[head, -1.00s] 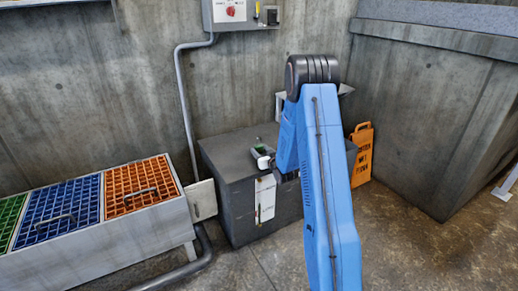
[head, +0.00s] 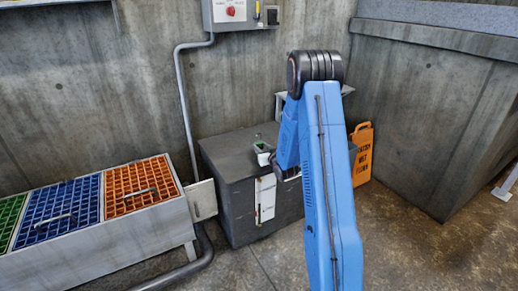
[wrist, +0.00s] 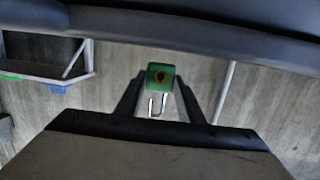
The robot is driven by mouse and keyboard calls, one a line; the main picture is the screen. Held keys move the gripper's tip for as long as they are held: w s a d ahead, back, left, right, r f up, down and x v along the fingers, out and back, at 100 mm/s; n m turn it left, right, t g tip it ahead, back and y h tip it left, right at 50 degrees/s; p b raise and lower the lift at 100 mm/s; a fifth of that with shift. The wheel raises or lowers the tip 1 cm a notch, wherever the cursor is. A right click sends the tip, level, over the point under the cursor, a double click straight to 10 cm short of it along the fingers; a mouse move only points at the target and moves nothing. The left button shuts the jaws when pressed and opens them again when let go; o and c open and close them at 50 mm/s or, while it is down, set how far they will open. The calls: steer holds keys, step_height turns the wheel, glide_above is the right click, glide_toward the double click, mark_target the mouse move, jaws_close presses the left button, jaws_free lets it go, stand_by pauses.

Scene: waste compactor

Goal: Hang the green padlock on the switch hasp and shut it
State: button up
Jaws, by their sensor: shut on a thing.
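The green padlock (wrist: 161,76) is held between the two fingertips of my gripper (wrist: 160,88) in the wrist view. Its pale shackle (wrist: 152,108) points down in that picture, which looks upside down; I cannot tell if it is open. In the head view the padlock (head: 262,147) is a small green patch over the dark box, with the shackle upward. My arm hides part of the gripper there. The switch panel (head: 211,16) is on the back wall, above and left of my gripper, with a red switch (head: 231,11). The hasp is too small to make out.
A dark grey box (head: 231,170) stands below my gripper. An orange wet-floor sign (head: 361,155) stands right of it. A trough with green, blue and orange grates (head: 137,186) is at left. A conduit (head: 182,100) runs down the wall. The wall between box and panel looks clear.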

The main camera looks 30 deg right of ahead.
steer(key=shift+r, duration=1.5)
